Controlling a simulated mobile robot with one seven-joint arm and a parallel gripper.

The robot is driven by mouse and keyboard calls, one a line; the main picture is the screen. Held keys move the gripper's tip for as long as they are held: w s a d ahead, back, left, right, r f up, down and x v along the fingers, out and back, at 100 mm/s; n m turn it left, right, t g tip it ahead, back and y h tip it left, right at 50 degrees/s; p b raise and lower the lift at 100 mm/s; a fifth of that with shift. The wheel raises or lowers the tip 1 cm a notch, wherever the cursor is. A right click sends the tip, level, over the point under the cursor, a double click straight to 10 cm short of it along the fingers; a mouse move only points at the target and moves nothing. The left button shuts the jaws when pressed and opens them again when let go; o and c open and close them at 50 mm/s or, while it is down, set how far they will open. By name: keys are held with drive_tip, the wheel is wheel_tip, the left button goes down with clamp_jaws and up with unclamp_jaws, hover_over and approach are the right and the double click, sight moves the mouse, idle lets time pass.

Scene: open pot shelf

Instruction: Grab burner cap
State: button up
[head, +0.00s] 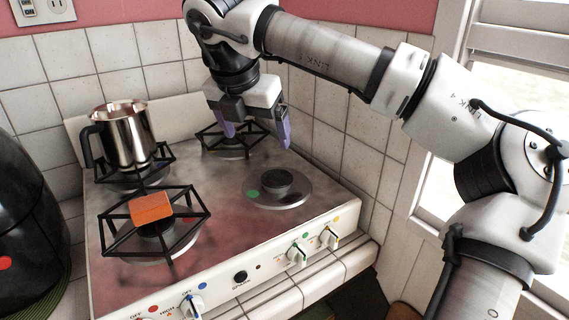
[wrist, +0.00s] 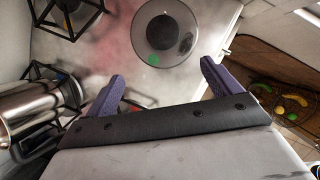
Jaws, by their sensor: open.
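The burner cap (head: 277,178) is a small dark round piece on the front right burner, which has no grate over it. In the wrist view the cap (wrist: 161,33) sits within the round burner plate (wrist: 146,42), ahead of my fingers. My gripper (head: 256,137) is open and empty, with purple fingers pointing down. It hangs above the back right part of the stove, behind and above the cap and apart from it. In the wrist view my gripper (wrist: 162,72) has its fingers spread wide, with the cap roughly centred beyond the gap.
A steel pot (head: 126,136) stands on the back left grate. An orange block (head: 151,208) lies on the front left grate (head: 118,227). Another grate (head: 210,141) is at the back right. Knobs (head: 297,253) line the stove front. Tiled walls close the back and right.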

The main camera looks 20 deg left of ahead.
drive_tip(key=w, duration=0.2)
drive_tip(key=p, duration=0.2)
approach(277, 177)
drive_tip(key=shift+w+a+f, duration=0.15)
drive_tip(key=shift+f, duration=0.35)
drive_tip(key=shift+w+a+f, duration=0.1)
drive_tip(key=shift+w+f, duration=0.05)
drive_tip(key=shift+f, duration=0.35)
drive_tip(key=shift+d+p+x, duration=0.1)
drive_tip(key=shift+p+x, duration=0.4)
drive_tip(key=shift+x, duration=1)
drive_tip(key=shift+d+p+x, duration=0.15)
drive_tip(key=shift+p+x, duration=0.3)
drive_tip(key=shift+x, duration=1)
drive_tip(key=shift+w, duration=0.1)
drive_tip(key=shift+c, duration=0.4)
drive_tip(key=c, duration=1)
